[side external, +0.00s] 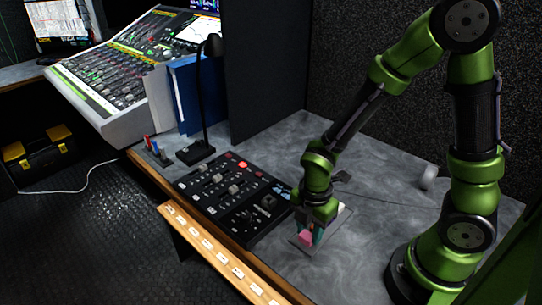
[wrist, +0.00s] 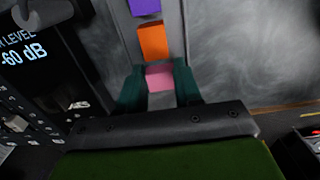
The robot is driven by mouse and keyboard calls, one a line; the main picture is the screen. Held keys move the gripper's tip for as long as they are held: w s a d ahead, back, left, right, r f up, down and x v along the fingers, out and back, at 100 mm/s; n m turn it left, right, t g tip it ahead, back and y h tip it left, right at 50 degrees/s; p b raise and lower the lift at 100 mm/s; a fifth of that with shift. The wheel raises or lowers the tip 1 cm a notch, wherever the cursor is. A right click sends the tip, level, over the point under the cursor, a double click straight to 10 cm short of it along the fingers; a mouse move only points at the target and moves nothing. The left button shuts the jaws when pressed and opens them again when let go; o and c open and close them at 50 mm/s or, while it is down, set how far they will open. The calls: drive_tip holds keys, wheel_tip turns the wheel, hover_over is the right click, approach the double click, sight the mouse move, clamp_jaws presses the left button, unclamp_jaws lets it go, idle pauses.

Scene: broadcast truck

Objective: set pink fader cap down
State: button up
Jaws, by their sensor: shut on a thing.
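The pink fader cap (side external: 305,238) is a small pink block low over the desk, and it also shows in the wrist view (wrist: 159,77). My gripper (side external: 313,234) points down and is shut on it, with a dark green finger on each side in the wrist view (wrist: 159,88). A grey plate or tray (side external: 335,225) lies under my gripper. In the wrist view an orange block (wrist: 152,41) and a purple block (wrist: 145,7) stand in line beyond the pink cap. Whether the pink cap touches the plate, I cannot tell.
A black control panel with faders (side external: 233,190) lies just left of my gripper. A black desk lamp (side external: 203,110), blue binder (side external: 188,92) and mixing console (side external: 130,70) stand farther back left. The grey desk (side external: 400,215) is mostly clear to the right.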

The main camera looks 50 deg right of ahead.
drive_tip(key=shift+f, duration=0.1)
drive_tip(key=o, duration=1)
wheel_tip(320, 180, up, 11)
wheel_tip(320, 180, up, 8)
drive_tip(key=m+t+y, duration=0.1)
drive_tip(key=m+t, duration=0.3)
drive_tip(key=m, duration=0.7)
hover_over(309, 233)
drive_tip(key=d, duration=0.2)
drive_tip(key=r+m+t, duration=0.1)
drive_tip(key=m, duration=0.2)
drive_tip(key=s+d+r+m+t, duration=0.1)
drive_tip(key=r+m, duration=0.1)
drive_tip(key=m, duration=0.2)
drive_tip(key=s+r+m+t+y, duration=0.1)
drive_tip(key=m, duration=0.3)
drive_tip(key=shift+s+d+r, duration=0.15)
drive_tip(key=shift+s+r, duration=0.1)
drive_tip(key=shift+r, duration=0.05)
